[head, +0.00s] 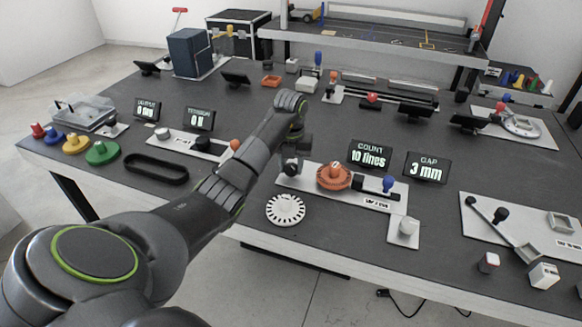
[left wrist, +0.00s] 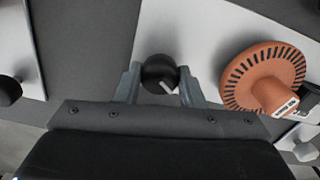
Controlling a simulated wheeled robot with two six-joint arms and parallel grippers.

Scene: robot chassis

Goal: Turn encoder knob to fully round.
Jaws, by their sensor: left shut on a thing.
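The black encoder knob (left wrist: 158,68) has a white pointer line and sits on a pale plate (left wrist: 205,30). My left gripper (left wrist: 160,82) is shut on the knob, one finger on each side, and the pointer slants toward the lower right in the left wrist view. In the head view my left gripper (head: 291,162) is at the left end of the same plate (head: 368,200) and mostly hides the knob. The orange slotted disc (head: 333,177) with its raised hub is to the right of the knob; it also shows in the left wrist view (left wrist: 240,80). My right gripper is not in view.
A COUNT display (head: 369,154) reads 10 lines and a GAP display (head: 427,168) reads 3 mm. A blue-topped part (head: 388,184) stands right of the disc. A white slotted disc (head: 286,210) lies near the front edge. A black belt loop (head: 156,169) lies at left.

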